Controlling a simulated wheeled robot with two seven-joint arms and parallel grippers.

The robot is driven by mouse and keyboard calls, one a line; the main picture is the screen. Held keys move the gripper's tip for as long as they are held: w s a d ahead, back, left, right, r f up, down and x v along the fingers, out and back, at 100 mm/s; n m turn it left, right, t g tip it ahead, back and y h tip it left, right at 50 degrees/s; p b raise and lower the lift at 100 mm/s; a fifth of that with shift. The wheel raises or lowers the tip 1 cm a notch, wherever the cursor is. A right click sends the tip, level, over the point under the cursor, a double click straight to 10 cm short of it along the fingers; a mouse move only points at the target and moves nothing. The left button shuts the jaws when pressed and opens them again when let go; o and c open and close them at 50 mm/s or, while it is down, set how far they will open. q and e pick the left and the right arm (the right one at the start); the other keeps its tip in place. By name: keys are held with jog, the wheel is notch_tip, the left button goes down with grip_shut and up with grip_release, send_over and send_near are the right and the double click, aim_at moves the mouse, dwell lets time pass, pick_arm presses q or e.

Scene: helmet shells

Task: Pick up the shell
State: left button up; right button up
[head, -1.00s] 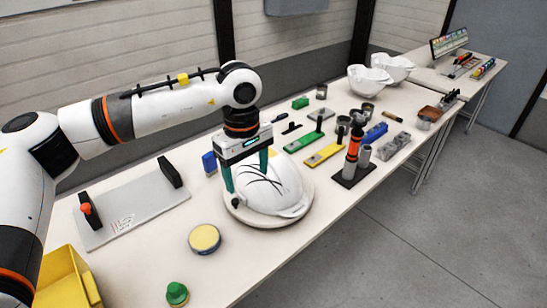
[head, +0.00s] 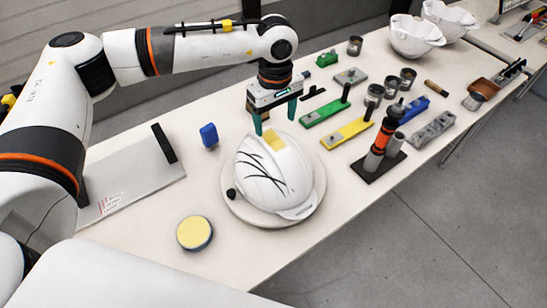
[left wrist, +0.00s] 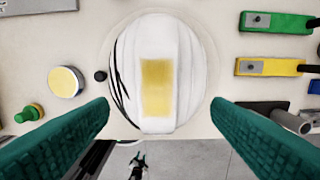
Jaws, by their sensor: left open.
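The white helmet shell (head: 270,185) lies dome up on a round pale plate (head: 318,192). It has black crack-like lines on its side and a yellow patch (head: 276,140) on its top. My left gripper (head: 275,122) is open and empty, above the shell's far side in the head view. In the left wrist view the shell (left wrist: 185,60) shows between and beyond the two green fingers (left wrist: 160,104), with no finger visibly touching it. My right gripper is not in view.
A yellow-topped round tin (head: 195,233), a blue block (head: 209,135) and a grey board (head: 130,175) lie left of the plate. Green (head: 325,112) and yellow (head: 348,133) tools and a black-based tool stand (head: 378,168) are on the right. More white shells (head: 415,38) stand far right.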

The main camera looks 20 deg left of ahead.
aim_at(273, 140)
pick_arm(q)
jog(key=shift+w+f+p, duration=0.25)
jog(key=shift+f+p, duration=0.3)
jog(key=shift+f, duration=0.55)
jog(key=f, duration=0.1)
jog(key=f+p, duration=0.2)
jog(key=shift+s+a+f, duration=0.25)
jog(key=shift+s, duration=0.1)
jog(key=shift+f, duration=0.3)
jog(key=shift+w+f, duration=0.1)
jog(key=shift+f, duration=0.1)
jog(key=c, duration=0.9)
grip_shut()
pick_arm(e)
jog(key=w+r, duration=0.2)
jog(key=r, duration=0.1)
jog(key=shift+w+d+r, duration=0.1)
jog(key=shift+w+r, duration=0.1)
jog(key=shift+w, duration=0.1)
pick_arm(q)
jog(key=shift+r, duration=0.1)
